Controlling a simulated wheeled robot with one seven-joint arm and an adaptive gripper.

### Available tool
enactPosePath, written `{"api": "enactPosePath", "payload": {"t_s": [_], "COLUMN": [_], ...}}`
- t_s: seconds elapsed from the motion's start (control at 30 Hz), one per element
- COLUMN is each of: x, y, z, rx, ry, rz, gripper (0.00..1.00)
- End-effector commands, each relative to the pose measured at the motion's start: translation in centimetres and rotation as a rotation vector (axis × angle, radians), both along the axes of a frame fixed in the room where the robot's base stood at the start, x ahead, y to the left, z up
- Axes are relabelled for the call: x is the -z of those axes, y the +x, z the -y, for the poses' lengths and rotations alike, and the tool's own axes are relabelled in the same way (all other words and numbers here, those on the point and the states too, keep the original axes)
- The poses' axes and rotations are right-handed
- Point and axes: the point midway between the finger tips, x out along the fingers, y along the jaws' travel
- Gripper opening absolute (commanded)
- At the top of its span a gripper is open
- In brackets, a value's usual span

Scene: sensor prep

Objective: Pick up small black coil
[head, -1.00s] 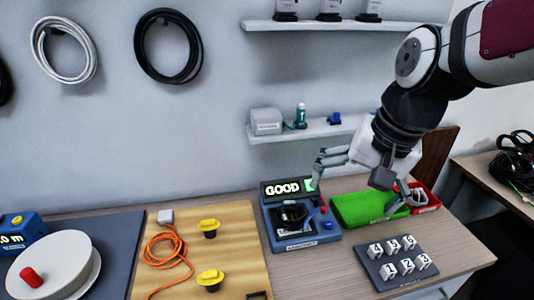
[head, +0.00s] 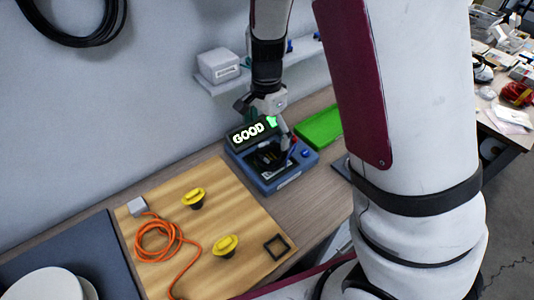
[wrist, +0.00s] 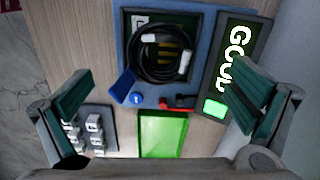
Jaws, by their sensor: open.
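The small black coil (wrist: 160,53) lies in the dark recess of the blue tester (wrist: 203,75), with pale connectors on its ends. In the head view the coil (head: 267,160) is dark and partly hidden by my gripper. The tester's display (head: 248,133) reads GOOD in lit letters. My gripper (head: 265,122) hangs over the tester in the head view. In the wrist view its two fingers (wrist: 158,98) are wide apart with nothing between them, and the coil lies ahead of them.
A green tray (head: 320,127) sits right of the tester. A wooden board (head: 215,213) at left holds an orange cable (head: 165,240) and two yellow knobs. A shelf (head: 225,83) with a white box (head: 218,65) is behind. Numbered blocks (wrist: 93,130) show in the wrist view.

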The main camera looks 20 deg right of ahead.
Motion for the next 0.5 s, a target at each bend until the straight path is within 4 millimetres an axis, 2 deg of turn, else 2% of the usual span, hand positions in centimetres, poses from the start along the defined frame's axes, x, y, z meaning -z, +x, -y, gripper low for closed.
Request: {"api": "enactPosePath", "payload": {"t_s": [0.03, 0.2, 0.5], "x": [1.2, 3.9, 6.1], "y": [0.0, 0.0, 0.1], "z": [0.1, 0.0, 0.1], "rx": [0.000, 0.000, -0.001], "ry": [-0.001, 0.000, 0.000], "rz": [-0.004, -0.003, -0.001], "gripper": [1.00, 1.00, 1.00]}}
